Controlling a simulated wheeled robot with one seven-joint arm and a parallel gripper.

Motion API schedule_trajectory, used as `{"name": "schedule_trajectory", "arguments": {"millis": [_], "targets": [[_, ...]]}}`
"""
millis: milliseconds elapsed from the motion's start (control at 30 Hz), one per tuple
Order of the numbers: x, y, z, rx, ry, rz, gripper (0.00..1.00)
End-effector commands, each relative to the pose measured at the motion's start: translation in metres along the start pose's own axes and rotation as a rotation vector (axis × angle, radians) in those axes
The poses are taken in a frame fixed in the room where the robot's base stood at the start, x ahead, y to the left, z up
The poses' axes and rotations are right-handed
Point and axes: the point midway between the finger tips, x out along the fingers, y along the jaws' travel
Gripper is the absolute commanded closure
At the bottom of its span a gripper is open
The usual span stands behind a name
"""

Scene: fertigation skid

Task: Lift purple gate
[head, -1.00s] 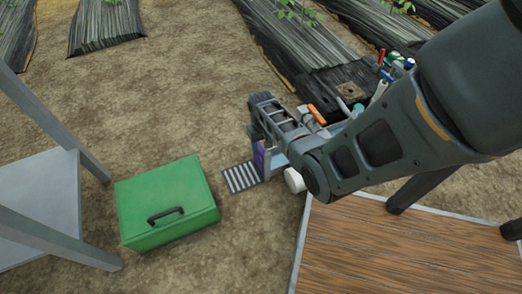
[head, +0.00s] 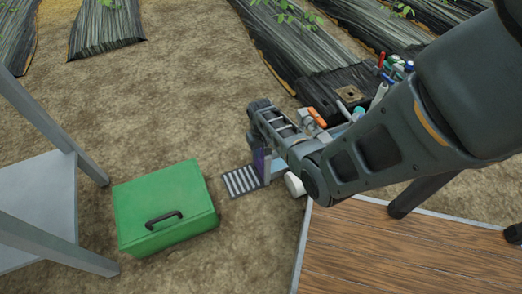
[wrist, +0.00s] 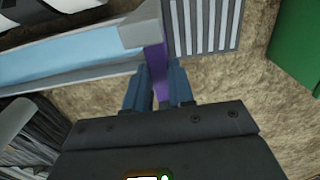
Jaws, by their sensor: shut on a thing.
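The purple gate (head: 260,162) shows as a narrow upright strip at the end of a pale blue channel, beside a slatted grate. In the wrist view the purple gate (wrist: 156,66) runs down between the two blue-grey fingers of my gripper (wrist: 157,88). My gripper is shut on it. In the head view my gripper (head: 258,140) reaches down at the gate, and my arm hides much of the channel. A grey crosspiece (wrist: 140,28) lies across the channel end at the gate. I cannot tell how high the gate stands.
The slatted grate (head: 242,181) lies on the soil by the gate. A green box (head: 165,208) with a dark handle is left of it. A wooden table (head: 395,250) is at right front, a grey stand (head: 35,195) at left. A white cylinder (head: 294,185) sits beside my arm.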

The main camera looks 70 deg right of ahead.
Motion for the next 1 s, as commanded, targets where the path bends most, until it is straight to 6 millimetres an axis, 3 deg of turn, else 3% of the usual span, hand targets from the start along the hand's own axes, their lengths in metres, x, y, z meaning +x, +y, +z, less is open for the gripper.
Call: {"name": "schedule_trajectory", "arguments": {"millis": [467,1000], "targets": [[-0.002,0.0,0.0,0.0,-0.001,0.0,1.0],[-0.054,-0.001,0.0,-0.001,-0.001,-0.001,1.0]]}}
